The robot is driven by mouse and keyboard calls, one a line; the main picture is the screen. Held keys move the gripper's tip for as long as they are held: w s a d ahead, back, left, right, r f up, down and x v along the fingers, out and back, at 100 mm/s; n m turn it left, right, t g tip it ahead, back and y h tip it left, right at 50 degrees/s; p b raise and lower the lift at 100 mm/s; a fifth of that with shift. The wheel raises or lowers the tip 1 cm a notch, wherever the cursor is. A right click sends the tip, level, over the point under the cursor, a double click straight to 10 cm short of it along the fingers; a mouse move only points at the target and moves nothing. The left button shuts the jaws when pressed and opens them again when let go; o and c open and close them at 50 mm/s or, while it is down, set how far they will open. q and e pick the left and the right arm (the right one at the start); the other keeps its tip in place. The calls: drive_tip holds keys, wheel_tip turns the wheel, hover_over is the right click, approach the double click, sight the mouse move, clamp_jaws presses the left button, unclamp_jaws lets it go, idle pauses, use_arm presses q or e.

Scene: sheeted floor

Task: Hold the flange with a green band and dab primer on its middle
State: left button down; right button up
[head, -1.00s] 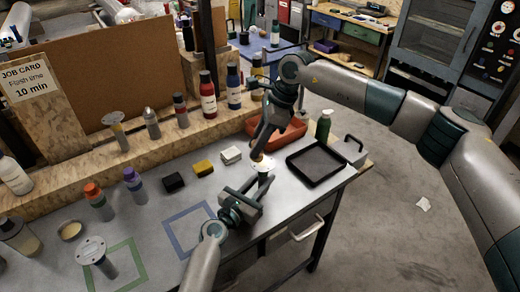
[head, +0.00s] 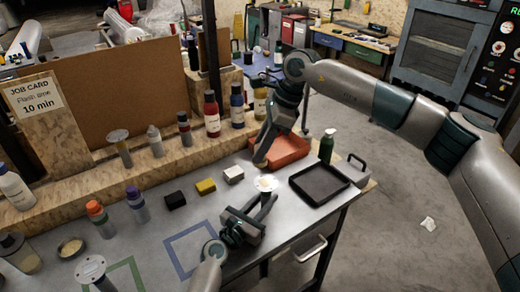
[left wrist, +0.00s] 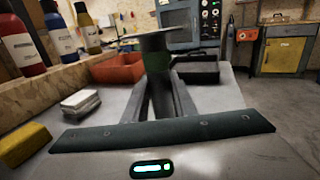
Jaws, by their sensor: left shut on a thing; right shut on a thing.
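My left gripper (head: 262,207) is shut on the flange (head: 266,183) and holds it upright above the bench, disc on top. In the left wrist view the flange's green band (left wrist: 157,61) shows just under the disc, between my fingers. In the head view the disc's top is pale with a yellowish middle. My right gripper (head: 262,158) is above and behind the flange, apart from it, near the red bin. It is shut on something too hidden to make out. A second flange (head: 91,268) stands at the green square (head: 128,272); its band is not visible.
A blue square (head: 190,252) is marked on the bench. Black (head: 175,200), yellow (head: 206,187) and white (head: 234,174) blocks lie behind it. Bottles and another flange (head: 118,140) line the ledge.

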use_arm(q)
drive_tip(key=c, duration=1.4)
unclamp_jaws()
drive_tip(key=shift+s+a, duration=0.35)
drive_tip(key=shift+s, duration=0.2)
drive_tip(key=v, duration=1)
drive_tip(key=shift+s+a, duration=0.2)
drive_tip(key=shift+s, duration=0.05)
drive_tip(key=shift+s+f, duration=0.1)
use_arm(e)
drive_tip(key=shift+f, duration=0.1)
